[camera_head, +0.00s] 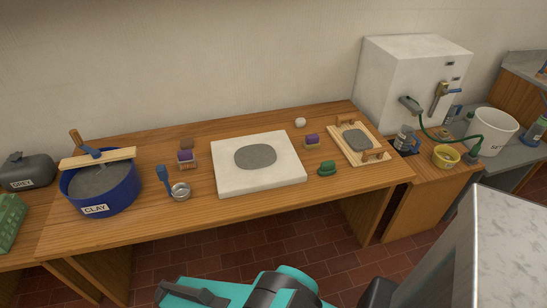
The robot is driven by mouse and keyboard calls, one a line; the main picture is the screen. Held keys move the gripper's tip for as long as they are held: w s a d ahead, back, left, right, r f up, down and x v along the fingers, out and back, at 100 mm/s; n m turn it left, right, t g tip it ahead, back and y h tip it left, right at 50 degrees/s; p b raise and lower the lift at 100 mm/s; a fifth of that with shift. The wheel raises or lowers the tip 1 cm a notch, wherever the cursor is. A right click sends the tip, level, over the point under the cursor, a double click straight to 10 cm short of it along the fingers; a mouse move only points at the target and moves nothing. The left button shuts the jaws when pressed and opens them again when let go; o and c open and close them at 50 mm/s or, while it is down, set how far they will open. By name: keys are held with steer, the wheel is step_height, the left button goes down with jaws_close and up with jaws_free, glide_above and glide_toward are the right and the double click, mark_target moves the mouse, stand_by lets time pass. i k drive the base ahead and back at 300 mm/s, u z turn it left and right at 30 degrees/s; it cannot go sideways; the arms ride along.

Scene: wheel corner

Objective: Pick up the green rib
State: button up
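A small green object (327,168), which looks like the green rib, lies on the wooden table near its front right. It sits between the white slab (225,180) and the wooden board with handles (372,156). It looks like a stack or a thick rounded piece; its exact form is too small to tell. Part of my teal and dark arm shows at the bottom edge, well in front of the table. A dark part there may belong to my gripper, but no fingertips can be made out. Nothing of mine touches the green object.
A purple-topped block (312,141) and a white lump (300,122) stand behind the green object. A grey-white block (497,250) stands at front right.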

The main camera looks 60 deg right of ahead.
mark_target(327, 168)
steer(key=u, duration=0.65)
steer(key=k, duration=0.1)
steer(key=z, duration=2)
steer(key=k, duration=0.95)
steer(key=u, duration=0.15)
steer(key=i, duration=0.65)
